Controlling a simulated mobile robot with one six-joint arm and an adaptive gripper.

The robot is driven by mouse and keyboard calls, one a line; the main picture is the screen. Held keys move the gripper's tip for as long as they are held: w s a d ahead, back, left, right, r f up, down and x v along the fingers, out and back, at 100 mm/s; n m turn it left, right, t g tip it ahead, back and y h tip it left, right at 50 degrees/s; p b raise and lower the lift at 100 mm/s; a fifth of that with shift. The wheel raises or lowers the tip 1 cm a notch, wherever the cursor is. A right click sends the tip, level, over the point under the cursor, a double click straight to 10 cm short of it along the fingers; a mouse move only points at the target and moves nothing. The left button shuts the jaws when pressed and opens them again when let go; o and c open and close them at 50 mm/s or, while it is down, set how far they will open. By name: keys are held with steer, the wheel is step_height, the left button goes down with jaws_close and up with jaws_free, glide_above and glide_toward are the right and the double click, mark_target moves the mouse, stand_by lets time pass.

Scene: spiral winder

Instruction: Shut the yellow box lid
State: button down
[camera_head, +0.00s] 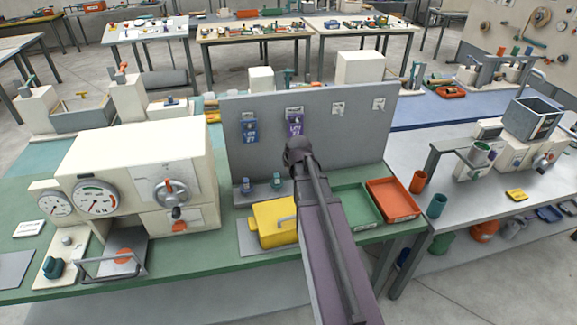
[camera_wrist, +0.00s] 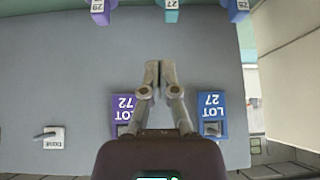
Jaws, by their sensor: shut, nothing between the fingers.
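The yellow box (camera_head: 267,223) sits on a grey plate on the green bench, just left of my arm in the head view. Its top looks flat and yellow, with a grey handle at its right side; my arm hides part of that side. I cannot tell whether the lid is fully down. The box is not in the wrist view. My gripper (camera_wrist: 153,66) is shut and empty. My arm hides the fingers in the head view.
A cream machine with dials (camera_head: 140,165) stands left of the box. A green tray (camera_head: 356,206) and an orange tray (camera_head: 393,200) lie right of my arm. The bench front edge is fairly clear.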

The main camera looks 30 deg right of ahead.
steer(key=shift+r+p, duration=1.95)
steer(key=shift+r, duration=0.05)
steer(key=s+a+f+b, duration=0.1)
steer(key=s+f+b, duration=0.4)
steer(key=s, duration=0.4)
steer(key=shift+s+a+f, duration=0.15)
steer(key=shift+a+f, duration=0.05)
steer(key=shift+a, duration=0.05)
steer(key=s+a+f+n+g+b, duration=0.1)
steer(key=s+a+f+g, duration=0.1)
steer(key=a, duration=0.7)
steer(key=s+a+f+n+g+y+b, duration=0.1)
steer(key=s+a+f+g, duration=0.2)
steer(key=s+a, duration=0.3)
steer(key=a+g, duration=0.1)
steer(key=a, duration=0.2)
steer(key=shift+s+a+g, duration=0.15)
steer(key=shift+a+g, duration=0.05)
steer(key=shift+g, duration=0.2)
